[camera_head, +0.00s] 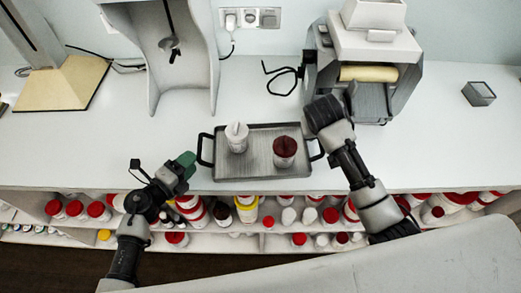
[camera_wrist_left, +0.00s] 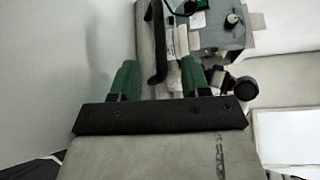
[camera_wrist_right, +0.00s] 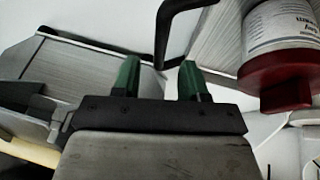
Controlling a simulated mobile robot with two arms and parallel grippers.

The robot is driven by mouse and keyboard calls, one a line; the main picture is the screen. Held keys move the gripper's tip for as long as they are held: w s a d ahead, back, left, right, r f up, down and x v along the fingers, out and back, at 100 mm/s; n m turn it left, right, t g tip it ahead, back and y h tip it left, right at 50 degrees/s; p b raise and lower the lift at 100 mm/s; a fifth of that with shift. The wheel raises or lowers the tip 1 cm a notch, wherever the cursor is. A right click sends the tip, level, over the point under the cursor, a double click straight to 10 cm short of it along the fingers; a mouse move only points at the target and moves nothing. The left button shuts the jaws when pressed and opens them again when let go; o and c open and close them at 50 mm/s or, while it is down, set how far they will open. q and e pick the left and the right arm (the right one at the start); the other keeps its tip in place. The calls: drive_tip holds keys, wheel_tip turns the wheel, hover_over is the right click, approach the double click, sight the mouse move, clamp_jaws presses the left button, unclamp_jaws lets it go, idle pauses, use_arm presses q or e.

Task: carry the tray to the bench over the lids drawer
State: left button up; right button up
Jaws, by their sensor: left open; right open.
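The grey tray (camera_head: 225,172) lies on the white worktop with a black handle at each end. It bears a white jar (camera_head: 236,139) and a jar with a dark red lid (camera_head: 285,150). My left gripper (camera_head: 188,163) is open beside the tray's left handle (camera_head: 204,150), apart from it. In the left wrist view its green fingers (camera_wrist_left: 158,78) stand apart, with a dark bar beyond them. My right gripper (camera_head: 322,112) is open near the right handle (camera_head: 318,149). In the right wrist view the handle (camera_wrist_right: 165,30) lies just beyond its fingertips (camera_wrist_right: 160,72); touch cannot be told.
A grey-and-white machine with a roller (camera_head: 368,73) stands right behind the tray. A grey stand (camera_head: 187,60) is behind left, a wooden-based stand (camera_head: 65,85) at far left. A small box (camera_head: 478,94) lies right. Shelves of red-lidded jars (camera_head: 75,208) run below. Worktop left of the tray is clear.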

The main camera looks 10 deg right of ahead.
sight(199, 152)
use_arm(q)
drive_tip(key=shift+x, duration=2.3)
use_arm(e)
drive_tip(key=shift+x, duration=2.25)
use_arm(q)
clamp_jaws()
use_arm(e)
clamp_jaws()
